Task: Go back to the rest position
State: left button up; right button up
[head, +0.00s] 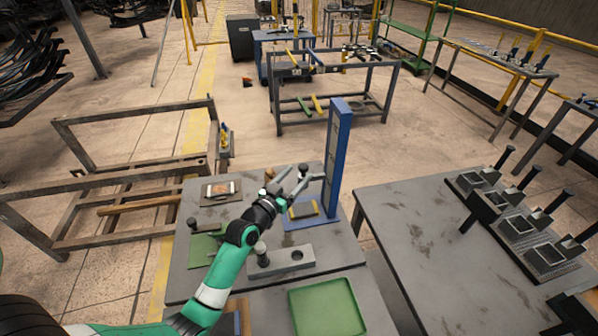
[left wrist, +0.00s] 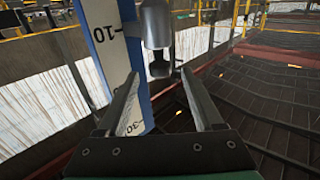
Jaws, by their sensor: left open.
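My left gripper (head: 305,178) is above the grey table (head: 345,250) in the head view, at the end of my green and white arm. Its fingers are spread beside a blue upright post (head: 340,150) on a blue base. In the left wrist view, the open gripper (left wrist: 160,88) shows nothing clearly held between its fingers. The post's white scale (left wrist: 106,32) stands behind the left finger, and a grey rounded metal part (left wrist: 157,25) is just beyond the fingertips. I cannot tell whether the gripper touches either. My right gripper is not in view.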

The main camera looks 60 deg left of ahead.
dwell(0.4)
pick_arm(q)
jog(key=w+d+r+t, duration=0.1)
jog(key=d+r, duration=0.1)
jog(key=r, duration=0.2)
jog(key=w+d+r+m+t+h, duration=0.1)
jog(key=w+d+r, duration=0.1)
jog(key=r, duration=0.2)
jog(key=w+d+r+m+t+h, duration=0.1)
jog(key=w+d+r, duration=0.1)
jog(key=d+r, duration=0.1)
jog(key=shift+w+r+t, duration=0.25)
jog(key=shift+r+t, duration=0.05)
jog(key=shift+r, duration=0.4)
jog(key=s+d+r+m+t+h, duration=0.1)
jog(key=d+r+m+t+h, duration=0.15)
jog(key=d+r, duration=0.75)
jog(key=d+r+m+t+h, duration=0.25)
jog(key=d+r, duration=0.55)
jog(key=r, duration=0.5)
jog(key=s+d+r+t+h, duration=0.3)
jog(key=s+d+r+h, duration=0.1)
jog(key=s+d+r, duration=0.5)
notch_tip(320, 180, up, 32)
jog(key=p, duration=3)
jog(key=shift+w+t+h, duration=0.2)
jog(key=shift+t+h, duration=0.1)
jog(key=shift+c, duration=0.3)
